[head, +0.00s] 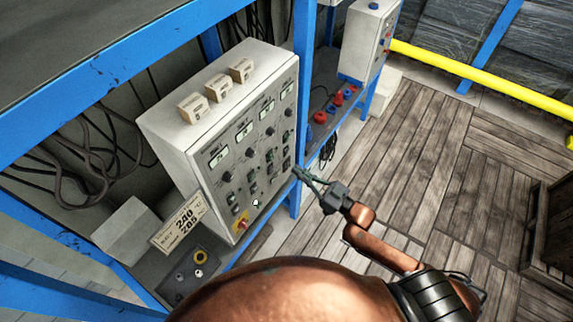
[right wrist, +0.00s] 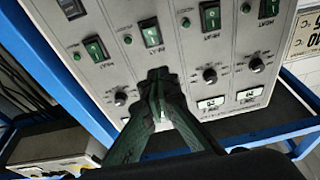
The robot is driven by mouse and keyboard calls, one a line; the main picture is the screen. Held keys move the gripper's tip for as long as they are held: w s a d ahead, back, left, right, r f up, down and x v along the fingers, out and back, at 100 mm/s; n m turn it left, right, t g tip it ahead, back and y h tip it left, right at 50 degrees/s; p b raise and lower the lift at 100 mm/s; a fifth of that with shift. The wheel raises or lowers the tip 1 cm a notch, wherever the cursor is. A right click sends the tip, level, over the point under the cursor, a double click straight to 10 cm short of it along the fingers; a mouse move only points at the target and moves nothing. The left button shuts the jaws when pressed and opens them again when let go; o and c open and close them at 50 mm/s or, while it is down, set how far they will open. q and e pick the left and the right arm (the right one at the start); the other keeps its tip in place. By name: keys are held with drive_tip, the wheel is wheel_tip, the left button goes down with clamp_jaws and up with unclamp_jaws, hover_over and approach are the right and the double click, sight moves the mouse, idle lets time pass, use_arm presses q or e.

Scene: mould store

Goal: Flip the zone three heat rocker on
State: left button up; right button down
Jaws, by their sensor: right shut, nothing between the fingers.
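The grey control cabinet (head: 180,150) has columns of displays, knobs and green rockers. The zone three heat rocker (head: 269,156) is in the third column from the left; it shows in the right wrist view (right wrist: 152,35), where the panel appears upside down. I cannot tell which way it is tipped. My right gripper (head: 297,173) is shut and empty near the panel's right edge in the head view. In the right wrist view its fingertips (right wrist: 158,76) overlap the third column, on the knob side of the rocker, hiding that column's knob and display. Contact is not visible. My left gripper is not in view.
Neighbouring heat rockers (right wrist: 210,18) sit close on both sides, with other rockers in the row beyond. A blue post (head: 304,110) stands right beside the cabinet. Small boxes (head: 218,88) sit on top.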

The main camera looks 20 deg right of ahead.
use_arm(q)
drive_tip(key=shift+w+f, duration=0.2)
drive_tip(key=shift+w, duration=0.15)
use_arm(e)
drive_tip(key=v, duration=0.2)
drive_tip(key=r+v, duration=0.1)
drive_tip(key=v, duration=0.1)
drive_tip(key=shift+s+d, duration=0.35)
drive_tip(key=shift+r, duration=0.1)
